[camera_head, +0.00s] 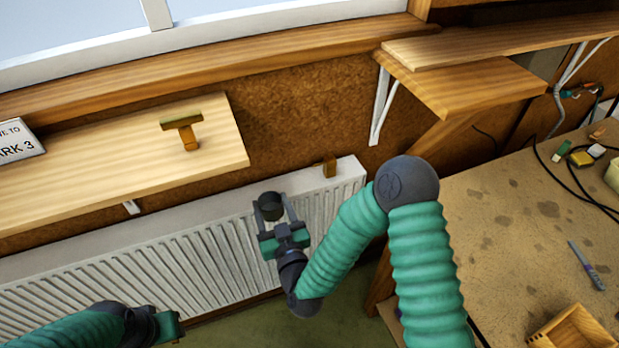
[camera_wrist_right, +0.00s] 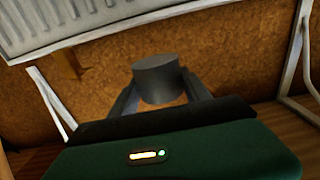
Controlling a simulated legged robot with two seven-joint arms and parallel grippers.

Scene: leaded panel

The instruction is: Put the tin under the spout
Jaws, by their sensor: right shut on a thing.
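The tin is a small dark grey cylinder (camera_head: 269,206). My right gripper (camera_head: 275,212) is shut on it and holds it in front of the white radiator, to the right of and lower in the picture than the light wooden shelf. The right wrist view shows the tin (camera_wrist_right: 156,80) between the two fingers, with its flat end visible. My left gripper (camera_head: 168,327) is at the bottom left, and its fingers cannot be made out. I cannot clearly identify a spout; a T-shaped wooden piece with a green top (camera_head: 183,130) stands on the shelf.
The wooden shelf (camera_head: 90,190) carries a sign (camera_head: 18,141) at its left. A bracketed shelf (camera_head: 465,88) and a cluttered workbench (camera_head: 500,225) are at the right.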

